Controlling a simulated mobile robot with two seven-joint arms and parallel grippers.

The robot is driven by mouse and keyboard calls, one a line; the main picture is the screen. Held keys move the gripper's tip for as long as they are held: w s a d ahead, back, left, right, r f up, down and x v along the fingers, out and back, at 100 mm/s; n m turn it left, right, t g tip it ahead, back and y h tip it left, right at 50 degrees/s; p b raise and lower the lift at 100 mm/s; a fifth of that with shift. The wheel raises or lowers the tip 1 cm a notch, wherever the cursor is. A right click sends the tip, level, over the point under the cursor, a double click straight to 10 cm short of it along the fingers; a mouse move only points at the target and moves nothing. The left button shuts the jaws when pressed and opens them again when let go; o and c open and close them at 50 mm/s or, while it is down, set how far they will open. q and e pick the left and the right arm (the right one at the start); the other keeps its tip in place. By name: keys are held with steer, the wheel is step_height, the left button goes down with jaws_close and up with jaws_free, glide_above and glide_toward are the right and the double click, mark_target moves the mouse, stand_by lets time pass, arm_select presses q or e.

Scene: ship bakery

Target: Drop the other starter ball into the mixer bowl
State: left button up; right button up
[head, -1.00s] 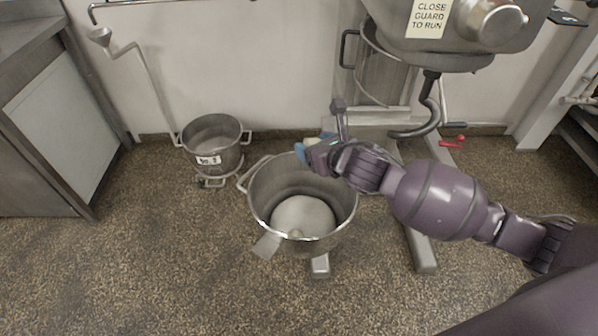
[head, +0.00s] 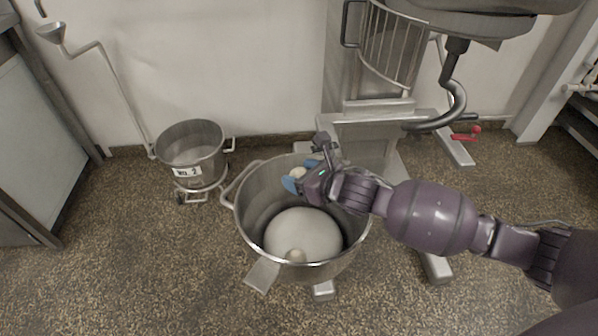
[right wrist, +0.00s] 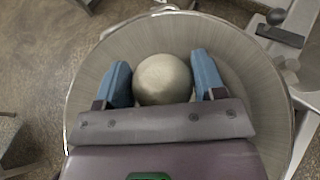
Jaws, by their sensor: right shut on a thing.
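My right gripper (head: 295,178) is over the back part of the bowl opening. It is shut on a second pale starter ball (head: 298,172). In the right wrist view this held starter ball (right wrist: 163,80) sits between the two blue fingertips, with the bowl (right wrist: 84,92) around and below it. My left gripper is not in view.
The mixer's dough hook (head: 458,98) hangs to the right behind the bowl. A smaller labelled bowl (head: 190,150) stands at the left by the wall. The floor at front left is clear.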

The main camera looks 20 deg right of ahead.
arm_select(q)
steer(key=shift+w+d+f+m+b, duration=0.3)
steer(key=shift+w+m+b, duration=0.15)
steer(key=shift+b, duration=0.8)
arm_select(e)
step_height(320, 180, down, 5)
steer(key=shift+r, duration=0.1)
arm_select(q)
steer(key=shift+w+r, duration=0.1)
arm_select(e)
steer(key=shift+r, duration=0.1)
steer(key=o, duration=1)
steer(key=shift+s, duration=0.1)
